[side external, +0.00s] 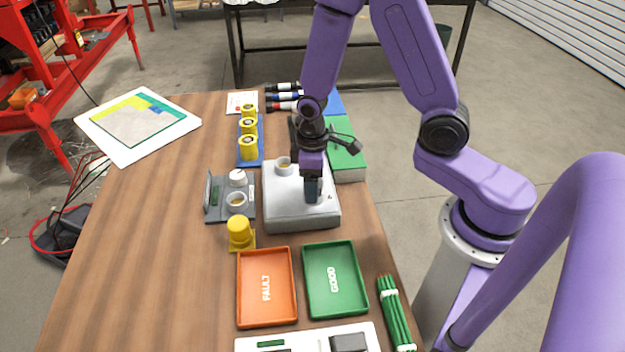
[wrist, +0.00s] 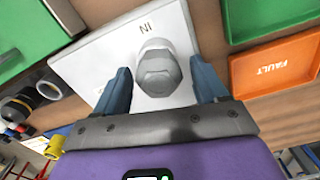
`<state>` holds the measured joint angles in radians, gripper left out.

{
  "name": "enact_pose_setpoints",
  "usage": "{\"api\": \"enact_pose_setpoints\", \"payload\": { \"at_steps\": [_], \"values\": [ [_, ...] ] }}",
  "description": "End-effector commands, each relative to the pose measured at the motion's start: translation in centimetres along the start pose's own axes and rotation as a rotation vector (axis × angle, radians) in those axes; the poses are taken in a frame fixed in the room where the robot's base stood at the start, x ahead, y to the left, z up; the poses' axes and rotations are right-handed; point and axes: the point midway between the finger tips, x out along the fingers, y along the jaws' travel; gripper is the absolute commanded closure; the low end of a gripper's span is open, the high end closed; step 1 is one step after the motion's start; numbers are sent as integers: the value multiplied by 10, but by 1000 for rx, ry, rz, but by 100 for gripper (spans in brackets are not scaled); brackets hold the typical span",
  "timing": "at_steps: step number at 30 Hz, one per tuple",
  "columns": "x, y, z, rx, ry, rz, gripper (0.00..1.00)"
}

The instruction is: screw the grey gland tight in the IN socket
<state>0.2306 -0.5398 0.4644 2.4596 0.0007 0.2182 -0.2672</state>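The grey gland (wrist: 157,72), with a faceted top, stands at the socket by the "IN" mark on the light grey pump box (wrist: 88,62). Its lower end and thread are hidden, so how deep it sits cannot be told. My gripper (wrist: 161,88) has its two blue fingers on either side of the gland, with a visible gap on both sides. In the side external view my gripper (side external: 313,190) points down over the near right part of the pump box (side external: 287,213) and hides the gland. Another round socket (side external: 284,165) shows at the box's far left.
An orange FAULT tray (side external: 267,319) and a green GOOD tray (side external: 334,311) lie in front of the box. A yellow cylinder (side external: 239,232) and a grey stand (side external: 214,212) with white rings are to its left. A green block (side external: 347,160) is behind right.

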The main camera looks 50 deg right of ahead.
Motion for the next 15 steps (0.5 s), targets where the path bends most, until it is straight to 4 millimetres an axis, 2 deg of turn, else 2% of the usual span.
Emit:
{"api": "enact_pose_setpoints", "payload": {
  "at_steps": [15],
  "values": [
    [0, 0, 0, -10, 0, 0, 20]
  ]
}}
